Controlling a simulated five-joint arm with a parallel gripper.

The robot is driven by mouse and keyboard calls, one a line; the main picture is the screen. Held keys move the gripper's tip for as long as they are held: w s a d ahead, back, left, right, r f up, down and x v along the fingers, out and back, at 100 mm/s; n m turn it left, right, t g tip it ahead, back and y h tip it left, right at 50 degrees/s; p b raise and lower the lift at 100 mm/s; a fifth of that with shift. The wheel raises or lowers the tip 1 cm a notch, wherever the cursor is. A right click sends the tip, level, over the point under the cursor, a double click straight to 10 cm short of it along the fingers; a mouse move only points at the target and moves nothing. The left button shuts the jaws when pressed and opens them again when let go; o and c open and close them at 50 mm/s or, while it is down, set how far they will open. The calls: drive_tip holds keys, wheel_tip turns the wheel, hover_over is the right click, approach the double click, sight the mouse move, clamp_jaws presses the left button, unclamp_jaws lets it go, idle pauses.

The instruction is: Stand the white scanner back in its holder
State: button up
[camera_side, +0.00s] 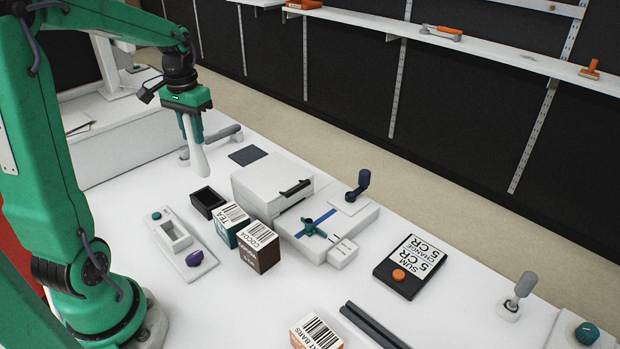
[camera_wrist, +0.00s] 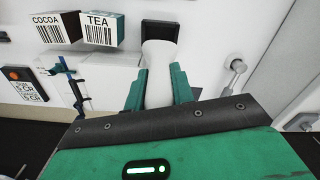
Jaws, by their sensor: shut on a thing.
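My gripper (camera_side: 191,128) is shut on the white scanner (camera_side: 199,162), which hangs roughly upright below the fingers. In the wrist view the scanner (camera_wrist: 158,60) stands between the two green fingers (camera_wrist: 158,88), its far end pointing away from me. A small black open-topped box (camera_side: 207,202), which looks like the holder, sits on the white counter. In the side view the scanner's lower end shows above and slightly left of this box, with a gap between them. In the wrist view the box (camera_wrist: 160,28) is partly hidden behind the scanner's end.
The tea box (camera_side: 230,222) and cocoa box (camera_side: 258,246) stand right beside the black box. A white till unit (camera_side: 270,183) is behind them. A pale tray with a purple knob (camera_side: 194,258) lies in front. A grey lever (camera_side: 222,134) lies behind the scanner.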

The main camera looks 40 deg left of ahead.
sight(196, 151)
drive_tip(key=shift+f, duration=1.5)
drive_tip(key=shift+f, duration=0.1)
drive_tip(key=shift+f, duration=2.15)
drive_tip(key=shift+f, duration=2)
drive_tip(key=o, duration=0.9)
drive_tip(key=shift+r, duration=0.1)
drive_tip(key=shift+r, duration=3.8)
